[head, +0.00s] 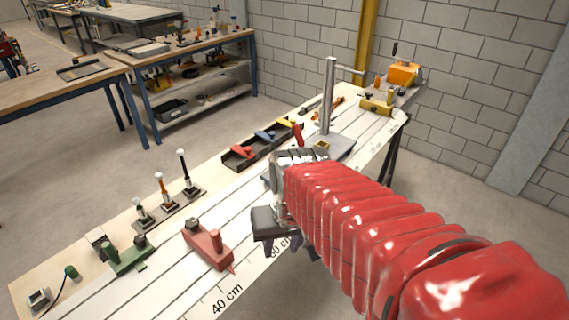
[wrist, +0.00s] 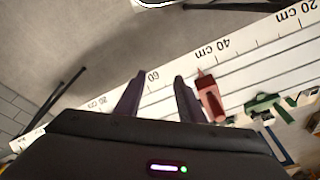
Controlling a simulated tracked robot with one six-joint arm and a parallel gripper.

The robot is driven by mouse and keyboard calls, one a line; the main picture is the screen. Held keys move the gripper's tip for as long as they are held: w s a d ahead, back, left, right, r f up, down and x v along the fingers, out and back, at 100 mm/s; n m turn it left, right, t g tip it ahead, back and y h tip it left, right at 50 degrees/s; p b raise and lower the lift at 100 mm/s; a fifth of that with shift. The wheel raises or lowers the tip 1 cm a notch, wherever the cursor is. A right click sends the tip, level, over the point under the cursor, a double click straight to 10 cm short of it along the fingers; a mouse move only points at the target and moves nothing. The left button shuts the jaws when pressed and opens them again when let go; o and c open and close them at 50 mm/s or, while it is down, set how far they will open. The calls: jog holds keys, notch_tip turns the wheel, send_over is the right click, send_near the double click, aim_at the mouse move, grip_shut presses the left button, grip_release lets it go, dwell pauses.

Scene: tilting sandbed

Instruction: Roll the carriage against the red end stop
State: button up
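A red block with a dark knob and a pointed tip, which looks like the red end stop (head: 207,246), sits on the white railed bed left of my gripper (head: 284,246). It also shows in the wrist view (wrist: 211,98), just right of the right finger. A grey plate with an upright post, which appears to be the carriage (head: 338,148), stands on the bed beyond my arm; my arm hides part of it. It is not clearly seen in the wrist view. My gripper (wrist: 159,76) is open and empty, with its fingers apart over the scale edge near the 60 cm mark.
A green block (head: 128,258) lies farther left and a yellow block (head: 376,106) at the far end. A dark tray of coloured pieces (head: 262,146) and a stand with several knobbed rods (head: 165,208) line the far side. The bed between red block and post looks clear.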

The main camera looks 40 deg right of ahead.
aim_at(276, 159)
jog(key=w+d+f+m+t+y, duration=0.25)
jog(key=d+f+m+y, duration=0.45)
jog(key=f+m+y, duration=0.5)
jog(key=w+d+r+m+t+h, duration=0.3)
jog(key=w+d+r+m+t, duration=0.1)
jog(key=d+m+t, duration=0.2)
jog(key=w+d+r+m+t+h, duration=0.3)
jog(key=w+d+m+t, duration=0.2)
jog(key=d+m, duration=0.3)
jog(key=shift+w+d+r+t+h, duration=0.3)
jog(key=shift+d+t, duration=0.25)
jog(key=shift+d, duration=0.65)
jog(key=x, duration=1.3)
jog(key=shift+w+a, duration=0.1)
jog(key=shift+w, duration=0.25)
